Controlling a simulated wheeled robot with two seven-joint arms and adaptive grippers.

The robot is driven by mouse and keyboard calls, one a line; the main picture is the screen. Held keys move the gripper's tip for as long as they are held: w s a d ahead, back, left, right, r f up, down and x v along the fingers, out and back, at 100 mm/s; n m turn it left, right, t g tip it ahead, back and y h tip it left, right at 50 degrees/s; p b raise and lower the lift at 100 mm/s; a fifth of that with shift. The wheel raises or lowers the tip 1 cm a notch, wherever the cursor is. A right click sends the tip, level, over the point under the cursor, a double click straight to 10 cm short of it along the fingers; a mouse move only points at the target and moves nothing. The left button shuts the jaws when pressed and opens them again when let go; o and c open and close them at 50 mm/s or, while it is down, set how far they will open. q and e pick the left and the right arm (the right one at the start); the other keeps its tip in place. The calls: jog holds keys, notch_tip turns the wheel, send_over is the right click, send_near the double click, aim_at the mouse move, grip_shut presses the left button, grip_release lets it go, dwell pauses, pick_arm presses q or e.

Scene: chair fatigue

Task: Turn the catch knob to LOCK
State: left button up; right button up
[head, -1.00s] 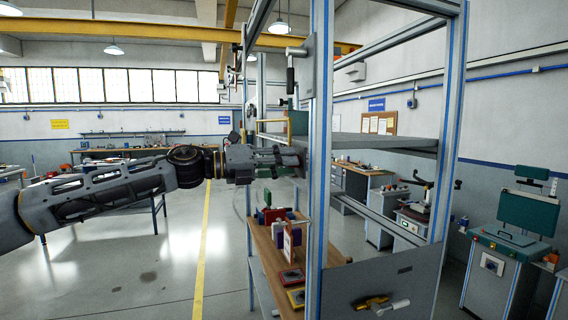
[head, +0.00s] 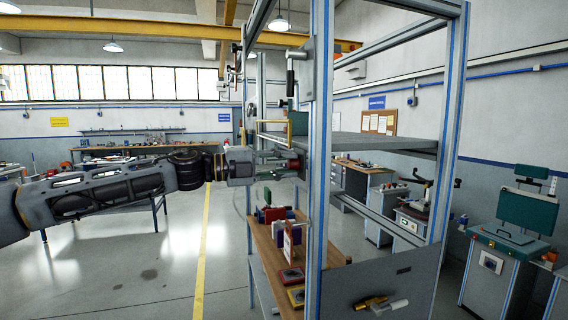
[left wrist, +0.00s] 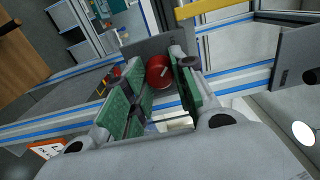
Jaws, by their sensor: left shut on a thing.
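The red catch knob (head: 295,165) sits on a grey plate at the left upright of the frame. In the left wrist view the round red knob (left wrist: 158,76) carries a pale pointer mark and shows between the far ends of the green finger pads. My left gripper (head: 284,164) reaches it from the left and is shut on the knob; in the left wrist view its fingers (left wrist: 163,84) stand on either side of it. No LOCK lettering is readable. My right gripper is in neither view.
The blue-edged metal frame (head: 319,120) rises just right of the gripper, with a grey shelf (head: 385,142) inside. Below is a wooden bench top (head: 266,240) with several small red, yellow and dark items. A black-handled lever (head: 291,70) sits above. Open floor lies to the left.

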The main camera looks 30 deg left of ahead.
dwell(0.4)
pick_arm(q)
jog(key=o, duration=1.1)
jog(key=shift+s+a, duration=0.2)
jog(key=shift+v, duration=5.75)
